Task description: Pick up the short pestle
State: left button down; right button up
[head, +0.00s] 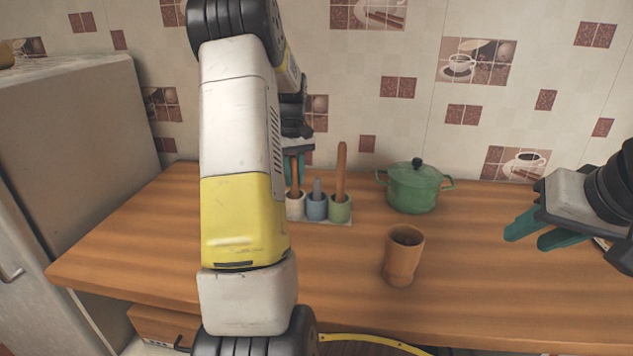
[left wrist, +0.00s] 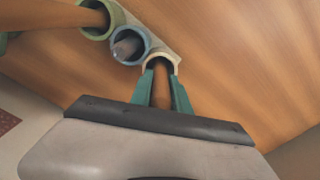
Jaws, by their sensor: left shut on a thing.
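A rack on the counter has three cups in a row. The cream cup (head: 295,209) holds a brown wooden pestle (left wrist: 162,88), the blue cup (head: 317,209) a grey pestle (head: 317,187) that stands lowest, and the green cup (head: 340,211) a tall wooden pestle (head: 341,165). My left gripper (head: 297,170) is shut on the brown pestle; in the left wrist view its teal fingers (left wrist: 163,84) lie on either side of the shaft. The pestle's lower end is still inside the cream cup. My right gripper (head: 526,240) is open and empty above the counter's right side.
A green lidded pot (head: 414,187) stands right of the rack. A tan wooden cup (head: 404,256) stands nearer the front. A fridge (head: 75,140) is at the left and a tiled wall at the back. My left arm hides part of the counter.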

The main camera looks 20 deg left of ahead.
aim_at(293, 157)
pick_arm(q)
jog(key=shift+r, duration=0.1)
notch_tip(293, 157, up, 8)
jog(key=shift+r, duration=0.9)
